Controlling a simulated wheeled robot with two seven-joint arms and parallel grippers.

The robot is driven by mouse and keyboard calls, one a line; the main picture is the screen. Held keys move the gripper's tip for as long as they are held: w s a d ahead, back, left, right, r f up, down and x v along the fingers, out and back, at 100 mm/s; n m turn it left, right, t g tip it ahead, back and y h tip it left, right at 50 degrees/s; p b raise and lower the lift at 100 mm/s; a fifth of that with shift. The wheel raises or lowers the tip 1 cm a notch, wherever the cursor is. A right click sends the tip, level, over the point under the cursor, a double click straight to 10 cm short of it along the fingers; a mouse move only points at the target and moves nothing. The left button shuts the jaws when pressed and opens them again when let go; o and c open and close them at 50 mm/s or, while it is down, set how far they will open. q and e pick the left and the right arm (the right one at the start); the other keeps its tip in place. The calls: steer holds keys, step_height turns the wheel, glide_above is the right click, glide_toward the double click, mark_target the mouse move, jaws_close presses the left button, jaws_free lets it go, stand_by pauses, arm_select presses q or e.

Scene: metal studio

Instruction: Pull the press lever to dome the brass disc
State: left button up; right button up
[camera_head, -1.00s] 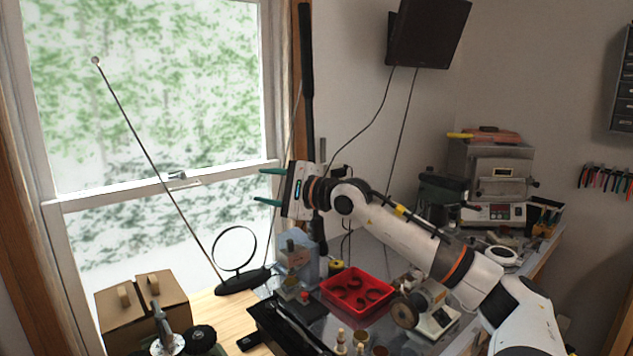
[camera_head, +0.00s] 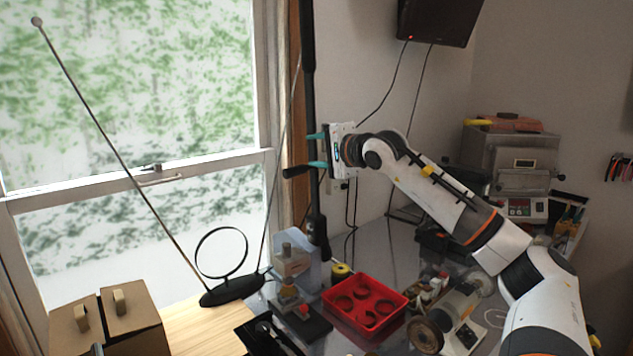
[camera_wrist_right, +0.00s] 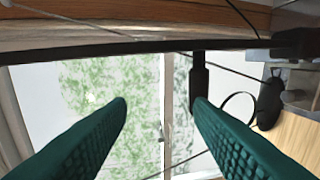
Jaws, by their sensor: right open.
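The press shows as a tall black post (camera_head: 309,95) in front of the window's right edge, its foot on the bench. A short black lever handle (camera_head: 295,172) sticks out to the left from it. My right gripper (camera_head: 316,150) is open, its green fingers pointing left at the post, the lower fingertip close to the handle. In the right wrist view the handle (camera_wrist_right: 199,80) shows between the open fingers, nearer the right one; I cannot tell whether they touch. I cannot make out the brass disc.
A grey block (camera_head: 293,262), a red tray (camera_head: 398,297) with round pieces and a motor tool (camera_head: 450,318) stand below my right arm. A small furnace (camera_head: 510,160) stands at the back right.

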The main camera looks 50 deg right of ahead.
steer(key=b, duration=0.5)
glide_toward(298, 170)
steer(key=x, duration=0.2)
arm_select(q)
step_height(298, 170, down, 6)
steer(key=s+a, duration=0.1)
steer(key=s, duration=0.1)
arm_select(e)
steer(key=p+x, duration=0.3)
steer(key=shift+w+a+r, duration=0.15)
steer(key=shift+w, duration=0.05)
steer(key=p+x, duration=0.4)
steer(key=x, duration=0.1)
steer(key=shift+w+f, duration=0.2)
steer(key=shift+f, duration=0.05)
steer(key=shift+w+f, duration=0.2)
steer(key=shift+w, duration=0.05)
arm_select(q)
step_height(298, 170, up, 7)
steer(key=w, duration=0.1)
steer(key=shift+w+d, duration=0.3)
steer(key=shift+d, duration=0.05)
